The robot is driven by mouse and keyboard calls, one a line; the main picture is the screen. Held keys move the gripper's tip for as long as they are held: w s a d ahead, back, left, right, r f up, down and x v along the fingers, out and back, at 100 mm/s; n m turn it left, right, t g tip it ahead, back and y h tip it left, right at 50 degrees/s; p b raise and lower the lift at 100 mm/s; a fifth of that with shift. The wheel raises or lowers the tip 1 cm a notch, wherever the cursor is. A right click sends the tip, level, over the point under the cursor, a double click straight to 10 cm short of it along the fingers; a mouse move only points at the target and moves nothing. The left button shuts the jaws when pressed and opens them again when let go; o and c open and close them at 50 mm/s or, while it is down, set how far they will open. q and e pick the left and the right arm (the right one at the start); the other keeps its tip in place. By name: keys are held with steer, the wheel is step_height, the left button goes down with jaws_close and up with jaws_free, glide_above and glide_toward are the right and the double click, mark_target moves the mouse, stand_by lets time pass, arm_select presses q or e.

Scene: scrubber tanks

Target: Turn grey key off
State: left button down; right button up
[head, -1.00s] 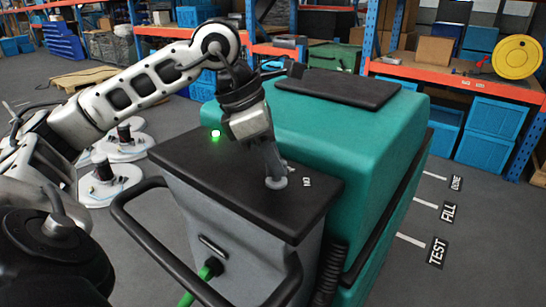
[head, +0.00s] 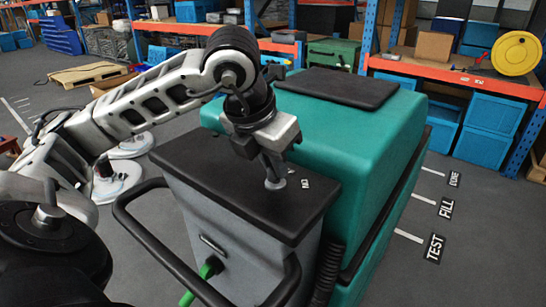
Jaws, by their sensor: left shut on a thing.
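The scrubber tank's dark top panel (head: 220,195) faces me, with the teal tank body (head: 390,140) behind it. My left gripper (head: 274,180) reaches down onto the panel and is shut on the grey key (head: 276,184). Only the key's round grey base shows below the fingers, and the fingers hide the rest. A small white label (head: 305,183) lies just right of the key. No lit lamp shows on the panel. My right gripper is not in view.
A black handle bar (head: 150,235) loops around the panel's front. A green plug and cable (head: 208,268) hang below it. Floor markings (head: 435,248) lie at right. Shelves with blue bins (head: 495,128) stand behind.

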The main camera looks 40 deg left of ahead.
arm_select(q)
steer(key=shift+n, duration=0.4)
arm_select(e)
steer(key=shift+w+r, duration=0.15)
arm_select(q)
steer(key=c, duration=1.5)
jaws_free()
steer(key=shift+o, duration=0.2)
steer(key=shift+r, duration=0.1)
